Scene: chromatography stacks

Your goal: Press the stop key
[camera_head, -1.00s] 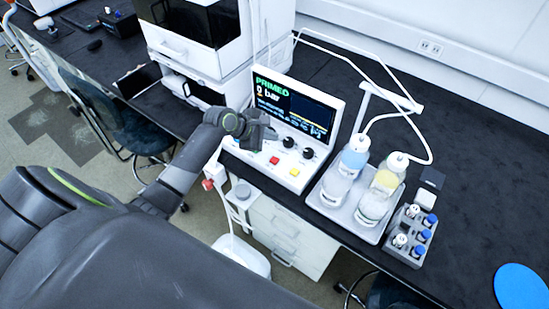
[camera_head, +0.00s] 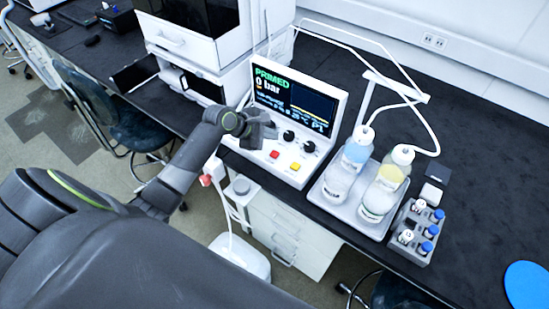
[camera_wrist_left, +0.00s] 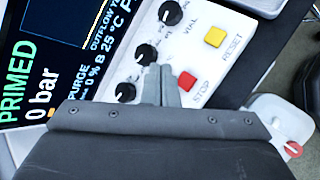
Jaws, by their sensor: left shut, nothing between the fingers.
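The red stop key (camera_head: 274,155) sits on the sloped white control panel (camera_head: 262,162) below the screen. In the left wrist view the red key (camera_wrist_left: 187,80) has the label STOP beside it. My left gripper (camera_head: 268,130) is above the panel, near the key. In the left wrist view its fingertips (camera_wrist_left: 160,70) are shut and empty, just left of the red key in the picture. I cannot tell how high they are above the panel. The screen (camera_head: 295,98) reads PRIMED and 0 bar. My right gripper is not in view.
A yellow reset key (camera_head: 295,167) is right of the stop key, with black knobs (camera_head: 289,136) above. A tray (camera_head: 330,200) of bottles (camera_head: 348,165) and a vial rack (camera_head: 418,232) stand to the right. White instruments (camera_head: 215,50) stand behind left.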

